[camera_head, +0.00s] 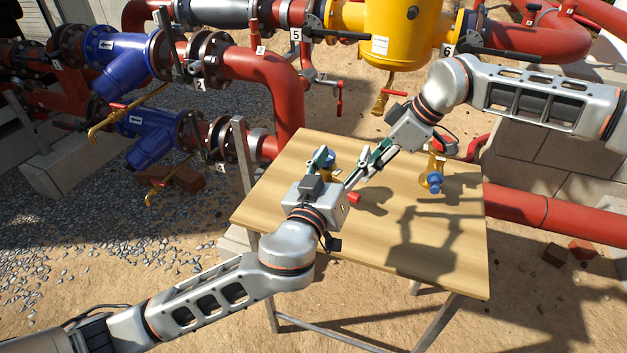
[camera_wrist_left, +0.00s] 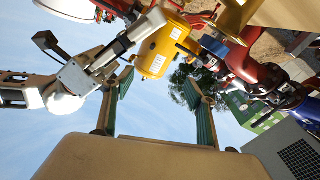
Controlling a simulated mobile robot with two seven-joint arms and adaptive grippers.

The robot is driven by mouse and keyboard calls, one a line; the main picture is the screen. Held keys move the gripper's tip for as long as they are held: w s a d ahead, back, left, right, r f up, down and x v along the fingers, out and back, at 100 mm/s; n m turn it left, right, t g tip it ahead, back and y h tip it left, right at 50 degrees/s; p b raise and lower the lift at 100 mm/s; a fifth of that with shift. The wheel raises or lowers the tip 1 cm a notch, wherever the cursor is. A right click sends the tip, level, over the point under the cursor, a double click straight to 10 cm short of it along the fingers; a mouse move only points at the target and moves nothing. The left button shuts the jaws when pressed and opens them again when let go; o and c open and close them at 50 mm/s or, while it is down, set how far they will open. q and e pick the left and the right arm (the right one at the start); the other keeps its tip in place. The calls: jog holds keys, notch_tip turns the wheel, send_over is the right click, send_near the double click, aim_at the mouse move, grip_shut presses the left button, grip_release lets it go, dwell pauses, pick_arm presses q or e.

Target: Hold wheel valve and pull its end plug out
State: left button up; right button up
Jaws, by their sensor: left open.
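A yellow valve with a blue part (camera_head: 435,181) sits on the right half of the wooden table (camera_head: 450,255). A second blue and yellow item (camera_head: 330,160) shows near the table's back left, partly hidden behind my left gripper. A small red piece (camera_head: 354,197) lies beside that gripper; whether it is an end plug I cannot tell. My left gripper (camera_head: 338,167) is open over the table; its spread green-lined fingers (camera_wrist_left: 156,105) show nothing held in the left wrist view. My right gripper (camera_head: 380,152) points down-left close to the left one; its finger gap is unclear.
Red pipes (camera_head: 275,90), blue strainers (camera_head: 125,70) and a yellow vessel (camera_head: 400,35) stand behind the table. A red pipe (camera_head: 560,220) passes to its right. The table's front right is bare, with arm shadows on it.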

aim_at(327, 173)
pick_arm(q)
jog(key=w+a+f+m+y, duration=0.1)
jog(key=a+f+m+y, duration=0.1)
jog(key=a+f, duration=0.45)
jog(key=shift+d+f+x, duration=0.1)
jog(key=shift+f+x, duration=0.05)
jog(key=shift+x, duration=1.15)
jog(key=shift+d+f+x, duration=0.1)
jog(key=shift+x, duration=1.15)
jog(key=shift+d+f+x, duration=0.1)
jog(key=shift+f+x, duration=0.05)
jog(key=shift+x, duration=1.15)
jog(key=shift+s, duration=0.1)
grip_shut()
